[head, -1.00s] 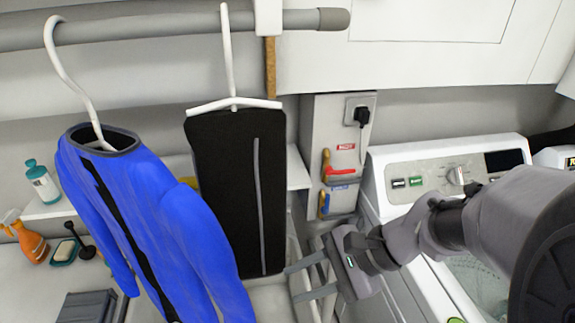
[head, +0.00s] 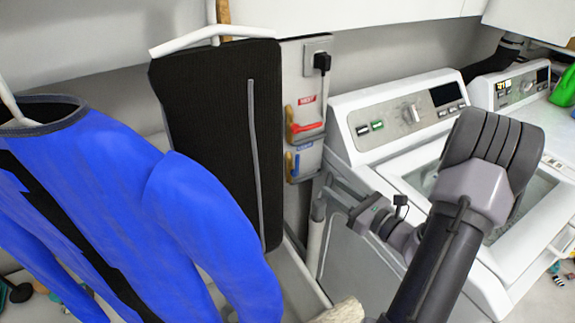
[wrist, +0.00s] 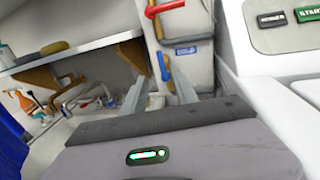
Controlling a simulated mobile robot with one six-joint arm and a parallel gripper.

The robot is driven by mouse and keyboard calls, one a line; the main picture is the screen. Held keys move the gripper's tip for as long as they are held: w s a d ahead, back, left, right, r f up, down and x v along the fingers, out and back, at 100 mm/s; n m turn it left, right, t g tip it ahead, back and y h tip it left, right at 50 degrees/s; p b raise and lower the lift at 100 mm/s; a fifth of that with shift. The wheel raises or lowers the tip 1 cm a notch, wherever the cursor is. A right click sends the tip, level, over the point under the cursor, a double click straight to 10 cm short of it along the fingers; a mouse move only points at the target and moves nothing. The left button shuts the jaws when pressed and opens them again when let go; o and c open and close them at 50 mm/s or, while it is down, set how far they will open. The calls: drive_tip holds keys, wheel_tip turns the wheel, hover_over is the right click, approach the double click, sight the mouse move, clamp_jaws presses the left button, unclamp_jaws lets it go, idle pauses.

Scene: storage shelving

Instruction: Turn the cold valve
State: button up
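The cold valve (head: 297,164) has a blue handle and a brass body, under a blue label on the grey wall box, below the red-handled hot valve (head: 304,128). In the wrist view the cold valve's blue handle (wrist: 163,66) points roughly up and down, ahead of and above the gap between my fingertips. My gripper (head: 333,188) is to the right of and a little below the cold valve in the head view. In the wrist view my gripper (wrist: 159,92) is open, with its two fingers apart and nothing seen between them. I see no contact with the valve.
A black garment (head: 215,150) and a blue one (head: 140,215) hang left of the valves. A washing machine (head: 350,140) stands close on the right. A black plug (head: 321,63) sits above the valves. A shelf (wrist: 75,60) is left in the wrist view.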

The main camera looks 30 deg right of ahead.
sight(297, 167)
drive_tip(key=w+b, duration=0.1)
drive_tip(key=w, duration=0.4)
drive_tip(key=w+a+b, duration=0.1)
drive_tip(key=w, duration=0.4)
drive_tip(key=w+a, duration=0.1)
drive_tip(key=w, duration=0.4)
drive_tip(key=shift+w+b, duration=0.3)
drive_tip(key=shift+b, duration=0.1)
drive_tip(key=shift+r, duration=0.1)
clamp_jaws()
idle(0.4)
